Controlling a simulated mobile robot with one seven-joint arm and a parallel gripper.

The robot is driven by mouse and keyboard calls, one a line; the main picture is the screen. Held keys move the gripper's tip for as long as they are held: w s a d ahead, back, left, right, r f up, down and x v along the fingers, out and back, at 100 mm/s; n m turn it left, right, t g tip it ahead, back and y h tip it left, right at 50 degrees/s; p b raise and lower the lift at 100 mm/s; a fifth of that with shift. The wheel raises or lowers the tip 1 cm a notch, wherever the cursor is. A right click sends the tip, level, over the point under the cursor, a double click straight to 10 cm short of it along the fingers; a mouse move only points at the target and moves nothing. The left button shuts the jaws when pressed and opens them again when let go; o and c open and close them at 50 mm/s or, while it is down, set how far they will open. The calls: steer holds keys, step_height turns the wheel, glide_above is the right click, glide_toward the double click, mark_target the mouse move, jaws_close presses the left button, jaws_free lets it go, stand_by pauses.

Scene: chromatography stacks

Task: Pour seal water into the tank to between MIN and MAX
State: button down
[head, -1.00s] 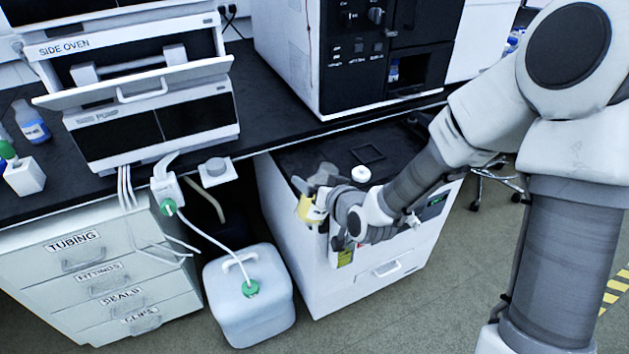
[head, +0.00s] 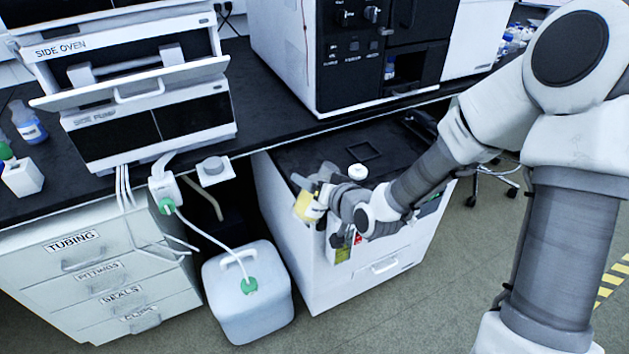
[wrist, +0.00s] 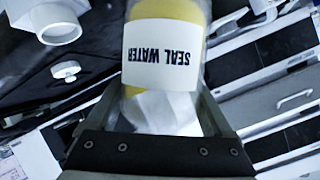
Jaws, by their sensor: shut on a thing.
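My gripper (head: 322,192) is shut on the seal water bottle (head: 306,206), a clear bottle with yellow in it and a white label. In the wrist view the bottle (wrist: 165,55) sits between the fingers, its "SEAL WATER" lettering upside down. In the head view the bottle is tilted, in front of the white floor cabinet (head: 300,255) near its top left edge. A small white cap (head: 357,170) stands on the cabinet's black top, behind my gripper; a white cap (wrist: 66,70) also shows in the wrist view. I cannot make out MIN or MAX marks.
A pale jerrycan (head: 248,305) with a green cap and tube stands on the floor left of the cabinet. The bench (head: 270,120) overhangs behind, with a side oven (head: 130,80) and a large instrument (head: 350,60). Drawers (head: 95,285) are at left.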

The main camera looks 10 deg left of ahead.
steer(key=shift+a, duration=0.1)
steer(key=shift+m+y+p, duration=0.3)
steer(key=shift+s+a+m+g, duration=0.1)
steer(key=shift+a+m+g, duration=0.05)
steer(key=shift+m+g, duration=0.15)
steer(key=shift+f+p, duration=0.1)
steer(key=shift+p, duration=0.2)
steer(key=shift+s+a+f+m+y, duration=0.1)
steer(key=shift+m+y, duration=0.2)
steer(key=shift+y, duration=0.1)
steer(key=shift+s+a+f+m+g+y+p, duration=0.1)
steer(key=shift+f+m+g+y+p, duration=0.15)
steer(key=shift+m+y+p, duration=0.2)
stand_by(0.4)
